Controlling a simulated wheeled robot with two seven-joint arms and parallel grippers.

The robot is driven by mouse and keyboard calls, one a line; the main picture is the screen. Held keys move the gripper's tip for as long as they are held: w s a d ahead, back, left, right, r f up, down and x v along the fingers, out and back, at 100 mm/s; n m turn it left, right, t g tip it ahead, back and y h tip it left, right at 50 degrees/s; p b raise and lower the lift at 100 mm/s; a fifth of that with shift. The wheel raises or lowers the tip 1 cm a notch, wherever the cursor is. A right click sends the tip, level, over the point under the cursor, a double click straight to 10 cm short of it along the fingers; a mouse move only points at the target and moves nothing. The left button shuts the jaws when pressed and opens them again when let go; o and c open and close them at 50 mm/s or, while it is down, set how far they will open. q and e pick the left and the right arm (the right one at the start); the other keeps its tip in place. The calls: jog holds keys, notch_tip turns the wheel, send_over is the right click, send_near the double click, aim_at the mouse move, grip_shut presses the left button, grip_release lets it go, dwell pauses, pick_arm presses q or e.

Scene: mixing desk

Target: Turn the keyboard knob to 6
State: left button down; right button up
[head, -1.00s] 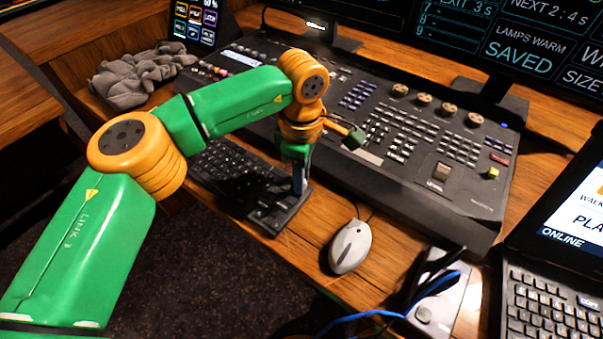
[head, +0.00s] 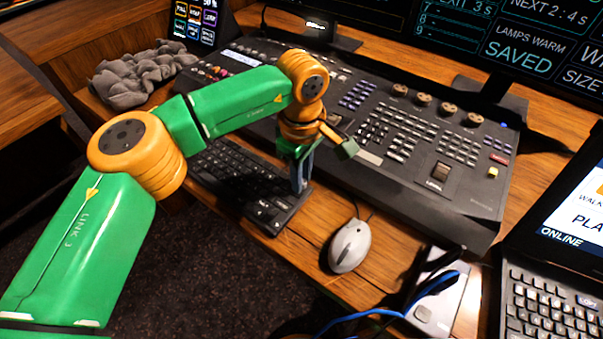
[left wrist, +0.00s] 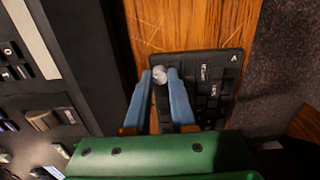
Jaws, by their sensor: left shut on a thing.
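The keyboard (head: 236,168) lies on the wooden desk below the mixing console, and its corner (left wrist: 225,75) also shows in the left wrist view. The keyboard knob (left wrist: 159,73) is a small round grey knob at the keyboard's corner. My left gripper (head: 299,188) points down over the right end of the keyboard. In the left wrist view its two blue fingers (left wrist: 162,80) are on either side of the knob, shut on it. No number or pointer mark on the knob can be read. In the head view the fingers hide the knob. My right gripper is not in view.
The mixing console (head: 400,160) stands just behind the keyboard. A grey mouse (head: 350,246) lies to the right of the gripper on bare desk. A grey box with a blue cable (head: 433,300) and a laptop (head: 550,290) are farther right. A crumpled grey cloth (head: 142,75) lies at the left.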

pick_arm(q)
jog(key=shift+f, duration=0.1)
jog(key=c, duration=0.7)
grip_release()
notch_tip(320, 180, up, 7)
jog(key=shift+r, duration=0.15)
